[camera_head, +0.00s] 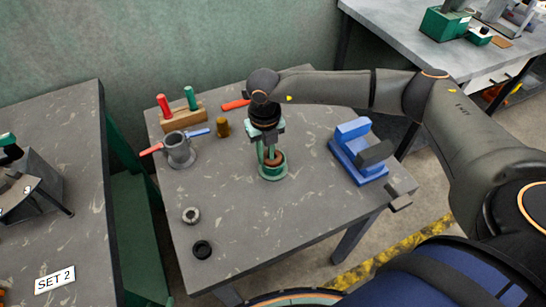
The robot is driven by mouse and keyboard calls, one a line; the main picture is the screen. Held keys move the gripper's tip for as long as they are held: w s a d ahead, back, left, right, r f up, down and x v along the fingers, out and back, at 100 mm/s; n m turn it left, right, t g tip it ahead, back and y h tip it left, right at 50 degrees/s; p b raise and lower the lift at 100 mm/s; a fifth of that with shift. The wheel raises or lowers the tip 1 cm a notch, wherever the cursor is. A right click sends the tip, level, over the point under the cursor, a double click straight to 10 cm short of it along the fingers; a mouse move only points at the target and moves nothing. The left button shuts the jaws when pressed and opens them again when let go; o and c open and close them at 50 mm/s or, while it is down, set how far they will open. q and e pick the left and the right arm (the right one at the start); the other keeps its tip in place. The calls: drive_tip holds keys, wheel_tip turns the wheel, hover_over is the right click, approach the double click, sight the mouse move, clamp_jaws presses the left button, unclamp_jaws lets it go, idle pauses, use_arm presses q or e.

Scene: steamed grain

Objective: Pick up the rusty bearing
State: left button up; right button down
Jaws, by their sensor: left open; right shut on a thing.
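The rusty bearing (273,158) appears as a reddish-brown piece at the green round holder (274,175) in the middle of the grey table. My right gripper (269,152) points straight down over the holder and is shut on the brown piece. The fingers partly hide it, and I cannot tell whether it is clear of the holder. A silvery bearing (191,215) and a black ring (202,249) lie apart at the table's front left. My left gripper is not in view.
A wooden block (184,118) with red and green handles, a grey pot (178,152) with tools, and a brass cylinder (222,127) stand at the back left. A blue fixture (350,143) stands at the right. The table's front middle is clear.

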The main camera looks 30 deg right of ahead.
drive_tip(key=shift+s+d+f, duration=0.2)
drive_tip(key=shift+d+f, duration=0.1)
drive_tip(key=shift+f, duration=0.15)
drive_tip(key=shift+w+r, duration=0.1)
drive_tip(key=shift+r, duration=0.35)
drive_tip(key=r, duration=0.1)
drive_tip(key=r+b, duration=0.1)
drive_tip(key=shift+a+r, duration=0.25)
drive_tip(key=shift+r, duration=0.05)
drive_tip(key=s+a+r+b, duration=0.2)
drive_tip(key=s+a+r, duration=0.4)
drive_tip(key=a+r, duration=0.3)
drive_tip(key=a, duration=0.3)
drive_tip(key=shift+s+a+r, duration=0.15)
drive_tip(key=shift+r, duration=0.25)
